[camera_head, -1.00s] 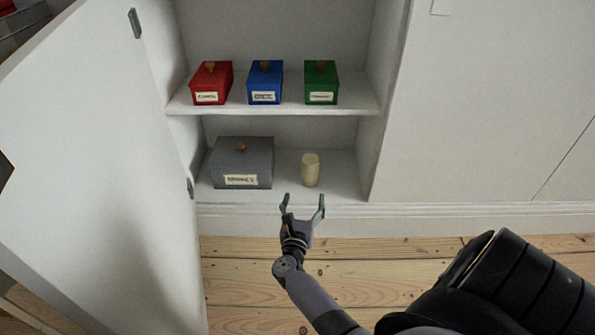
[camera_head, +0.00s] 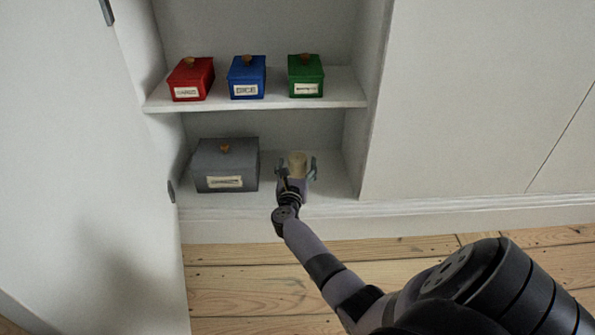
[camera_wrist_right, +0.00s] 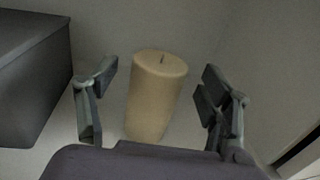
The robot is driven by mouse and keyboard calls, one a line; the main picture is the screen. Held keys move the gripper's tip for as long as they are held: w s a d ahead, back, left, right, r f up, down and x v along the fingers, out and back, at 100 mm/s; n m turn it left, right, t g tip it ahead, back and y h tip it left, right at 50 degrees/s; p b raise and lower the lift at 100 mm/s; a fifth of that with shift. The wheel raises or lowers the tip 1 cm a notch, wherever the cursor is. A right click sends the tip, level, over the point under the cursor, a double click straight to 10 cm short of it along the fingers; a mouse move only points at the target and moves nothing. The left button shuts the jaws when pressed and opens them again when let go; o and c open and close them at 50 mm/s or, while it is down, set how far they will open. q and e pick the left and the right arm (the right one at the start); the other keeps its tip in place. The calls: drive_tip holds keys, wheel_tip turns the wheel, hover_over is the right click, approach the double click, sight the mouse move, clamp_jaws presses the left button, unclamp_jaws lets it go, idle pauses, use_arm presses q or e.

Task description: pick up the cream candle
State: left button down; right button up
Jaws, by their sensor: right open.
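The cream candle (camera_head: 298,160) stands on the lower shelf of the open cupboard, right of a grey box. My right gripper (camera_head: 297,172) is open, with its fingers on either side of the candle in the head view. In the right wrist view the candle (camera_wrist_right: 155,95) stands upright with its wick showing, between the two spread fingers of the gripper (camera_wrist_right: 152,95). Gaps show on both sides, so the fingers are not touching it. The candle's lower part is hidden by the gripper. My left gripper is not in view.
The grey box (camera_head: 226,165) with a label and knob stands to the left on the same shelf. Red (camera_head: 191,79), blue (camera_head: 247,77) and green (camera_head: 306,75) boxes stand on the shelf above (camera_head: 255,107). The open door (camera_head: 85,190) is at the left.

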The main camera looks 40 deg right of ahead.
drive_tip(key=shift+f+b+x, duration=0.2)
drive_tip(key=shift+b+x, duration=0.3)
drive_tip(key=shift+x, duration=0.7)
drive_tip(key=shift+w+d+r, duration=0.15)
drive_tip(key=shift+d, duration=0.05)
drive_tip(key=shift+c, duration=0.4)
drive_tip(key=c, duration=1.3)
drive_tip(key=shift+c, duration=0.7)
drive_tip(key=shift+r, duration=0.1)
